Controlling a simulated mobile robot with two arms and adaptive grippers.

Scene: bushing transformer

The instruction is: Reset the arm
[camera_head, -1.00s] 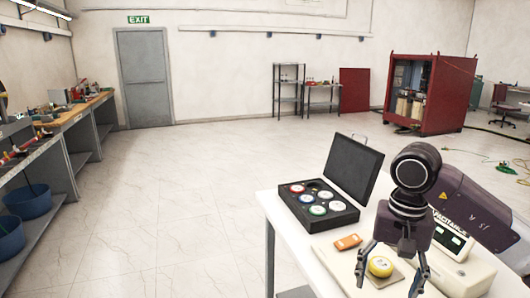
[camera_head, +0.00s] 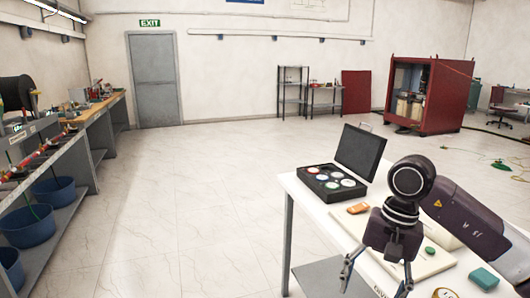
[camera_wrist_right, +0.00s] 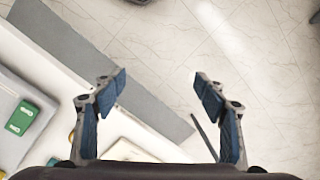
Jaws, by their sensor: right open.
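My right gripper (camera_head: 376,278) is at the lower right of the head view, over the front edge of the white table (camera_head: 300,190). Its two fingers point down and are spread, with nothing between them. In the right wrist view the gripper (camera_wrist_right: 158,86) is also open and empty, with blue-padded fingers on both sides and a grey strip and floor below. My right arm comes in from the right, bent, above the table. My left gripper is not in view.
On the table stand an open black case (camera_head: 327,196) with coloured discs, an orange item (camera_head: 357,208), a small green item (camera_head: 430,251), a teal block (camera_head: 484,279) and a round disc (camera_head: 445,293), partly cut off. Left workbench (camera_head: 85,130); open floor between.

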